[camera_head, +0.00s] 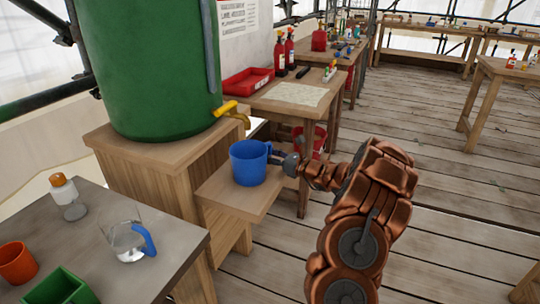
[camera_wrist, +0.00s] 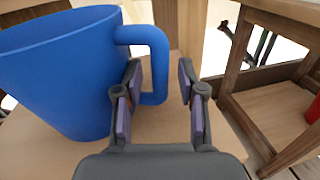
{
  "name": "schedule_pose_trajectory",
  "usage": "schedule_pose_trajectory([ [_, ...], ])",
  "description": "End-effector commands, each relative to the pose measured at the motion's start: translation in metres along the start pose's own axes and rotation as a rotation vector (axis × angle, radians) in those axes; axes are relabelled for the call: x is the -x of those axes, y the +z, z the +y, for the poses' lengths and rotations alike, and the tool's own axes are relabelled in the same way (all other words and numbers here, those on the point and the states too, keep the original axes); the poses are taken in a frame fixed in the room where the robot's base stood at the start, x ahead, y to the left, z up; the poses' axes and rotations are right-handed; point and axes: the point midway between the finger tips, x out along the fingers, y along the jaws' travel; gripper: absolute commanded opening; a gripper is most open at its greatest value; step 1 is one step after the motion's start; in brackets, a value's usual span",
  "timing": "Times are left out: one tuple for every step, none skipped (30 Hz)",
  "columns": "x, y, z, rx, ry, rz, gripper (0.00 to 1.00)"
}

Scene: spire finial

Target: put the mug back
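A blue mug (camera_head: 249,162) stands upright on a low wooden shelf (camera_head: 238,200), below and in front of the yellow tap (camera_head: 230,110) of a big green barrel (camera_head: 150,65). Its handle points right, toward my gripper (camera_head: 285,162). In the wrist view the mug (camera_wrist: 60,75) fills the left side. My gripper (camera_wrist: 160,85) is open there, its two fingers apart with the upright part of the handle between them. No grip on the handle shows. The inside of the mug is not clear to see.
A grey-topped table (camera_head: 160,245) at the front left holds a glass jug (camera_head: 125,240) with a blue handle, a bottle (camera_head: 67,198), an orange cup (camera_head: 17,262) and a green box (camera_head: 60,288). A bench (camera_head: 290,97) with a red tray (camera_head: 247,80) stands behind the shelf. The plank floor at right is mostly clear.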

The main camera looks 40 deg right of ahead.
Motion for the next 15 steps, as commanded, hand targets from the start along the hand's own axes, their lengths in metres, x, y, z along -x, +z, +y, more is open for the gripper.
schedule_pose_trajectory([
  [0.0,0.0,0.0,0.0,0.0,0.0,0.4],
  [0.0,0.0,0.0,0.0,0.0,0.0,0.4],
  [0.0,0.0,0.0,0.0,0.0,0.0,0.4],
  [0.0,0.0,0.0,0.0,0.0,0.0,0.4],
  [0.0,0.0,0.0,0.0,0.0,0.0,0.4],
  [0.0,0.001,0.0,0.0,-0.001,0.0,0.4],
  [0.0,0.002,0.0,0.0,-0.001,0.0,0.4],
  [0.001,0.003,0.0,0.0,-0.001,0.0,0.4],
  [0.005,0.003,-0.001,-0.001,-0.003,-0.001,0.4],
  [0.008,0.003,-0.001,-0.001,-0.003,0.0,0.4],
  [0.012,0.003,-0.002,-0.001,-0.004,-0.001,0.4],
  [0.018,0.003,-0.002,-0.001,-0.004,-0.001,0.4],
  [0.024,0.004,-0.002,-0.002,-0.005,-0.001,0.4],
  [0.029,0.004,-0.002,-0.002,-0.006,-0.002,0.4],
  [0.037,0.004,-0.002,-0.003,-0.006,-0.002,0.4],
])
